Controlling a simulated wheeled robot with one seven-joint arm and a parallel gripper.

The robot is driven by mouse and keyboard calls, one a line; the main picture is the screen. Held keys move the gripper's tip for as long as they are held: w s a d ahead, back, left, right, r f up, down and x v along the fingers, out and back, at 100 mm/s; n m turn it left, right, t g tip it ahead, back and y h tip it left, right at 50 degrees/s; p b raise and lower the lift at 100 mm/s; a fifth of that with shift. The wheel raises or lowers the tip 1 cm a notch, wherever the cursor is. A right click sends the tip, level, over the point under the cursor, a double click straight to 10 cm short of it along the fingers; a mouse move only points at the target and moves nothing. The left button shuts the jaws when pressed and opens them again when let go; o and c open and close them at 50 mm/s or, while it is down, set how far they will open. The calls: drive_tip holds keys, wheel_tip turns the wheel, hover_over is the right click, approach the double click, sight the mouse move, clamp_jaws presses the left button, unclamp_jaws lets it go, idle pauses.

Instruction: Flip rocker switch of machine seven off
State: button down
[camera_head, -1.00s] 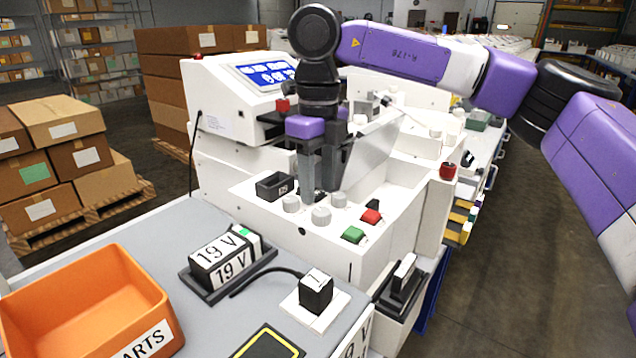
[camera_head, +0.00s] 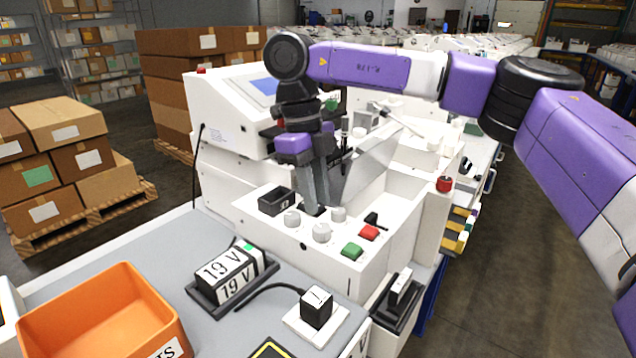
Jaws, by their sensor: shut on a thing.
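The white plotter machine (camera_head: 215,150) stands behind the grey bench. Its control panel carries white knobs (camera_head: 321,232), a green button (camera_head: 352,251), a red button (camera_head: 369,232) and a black lever (camera_head: 373,219). My gripper (camera_head: 314,206) points down at this panel, among the white knobs. Its fingers are close together, shut on a small dark part at panel level. The fingers hide most of that part, so I cannot tell whether it is the rocker switch or how it is tilted. The screen (camera_head: 264,87) is plain pale blue. I cannot read a machine number.
A black open holder (camera_head: 276,203) sits left of the knobs. On the bench are an orange bin (camera_head: 100,310), a 19 V block (camera_head: 229,272) and a cabled black plug (camera_head: 317,307) on a white plate. A red knob (camera_head: 444,184) stands at the panel's right.

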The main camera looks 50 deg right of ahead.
drive_tip(key=shift+w+r+g+p, duration=0.3)
drive_tip(key=shift+g+p, duration=0.2)
drive_tip(key=shift+p, duration=0.3)
drive_tip(key=shift+f+g, duration=0.2)
drive_tip(key=shift+g, duration=0.1)
drive_tip(key=c, duration=1.2)
unclamp_jaws()
drive_tip(key=p+v, duration=0.1)
drive_tip(key=v, duration=0.6)
drive_tip(key=shift+w+r, duration=0.1)
drive_tip(key=shift+r, duration=0.25)
